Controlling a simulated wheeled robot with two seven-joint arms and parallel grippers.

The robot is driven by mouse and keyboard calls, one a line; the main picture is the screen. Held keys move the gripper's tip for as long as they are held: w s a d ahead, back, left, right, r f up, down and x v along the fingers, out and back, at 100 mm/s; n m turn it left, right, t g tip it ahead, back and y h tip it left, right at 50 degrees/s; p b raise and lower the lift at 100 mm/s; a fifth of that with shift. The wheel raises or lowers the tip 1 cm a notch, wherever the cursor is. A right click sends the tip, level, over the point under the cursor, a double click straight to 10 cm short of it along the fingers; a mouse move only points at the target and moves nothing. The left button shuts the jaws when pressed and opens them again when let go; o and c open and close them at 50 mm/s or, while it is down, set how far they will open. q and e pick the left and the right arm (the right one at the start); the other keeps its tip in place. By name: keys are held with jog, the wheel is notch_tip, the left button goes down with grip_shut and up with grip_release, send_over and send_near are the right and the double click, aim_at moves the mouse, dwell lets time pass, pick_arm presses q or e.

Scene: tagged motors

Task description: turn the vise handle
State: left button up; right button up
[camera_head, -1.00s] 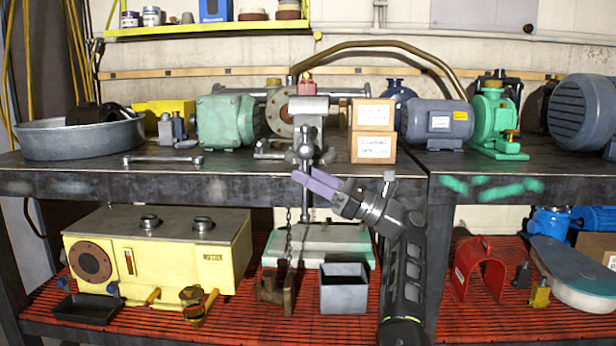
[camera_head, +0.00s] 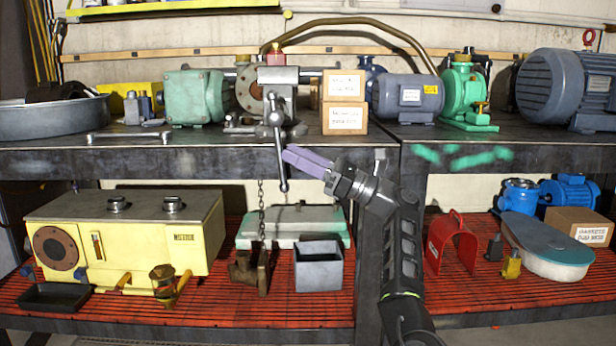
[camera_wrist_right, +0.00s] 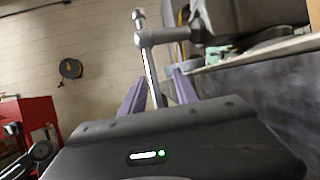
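The vise (camera_head: 280,78) stands at the table's front edge in the head view. Its metal handle (camera_head: 279,145) is a bar with knobbed ends, hanging nearly upright, slightly tilted, in front of the table edge. My right gripper (camera_head: 290,156) has purple fingers, whose tips are right beside the bar's middle in the head view. In the right wrist view the handle (camera_wrist_right: 151,72) runs between the two parted fingers of the right gripper (camera_wrist_right: 158,92), with gaps on both sides. My left gripper is not in view.
Two cardboard boxes (camera_head: 345,102) stand right of the vise, near a grey motor (camera_head: 406,97). A wrench-like tool (camera_head: 128,136) lies left. A chain (camera_head: 261,207) hangs below the table, above the red lower shelf (camera_head: 330,310). The space before the table edge is open.

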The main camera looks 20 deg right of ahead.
pick_arm(q)
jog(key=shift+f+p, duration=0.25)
jog(key=shift+p, duration=0.15)
pick_arm(e)
jog(key=shift+v, duration=1.45)
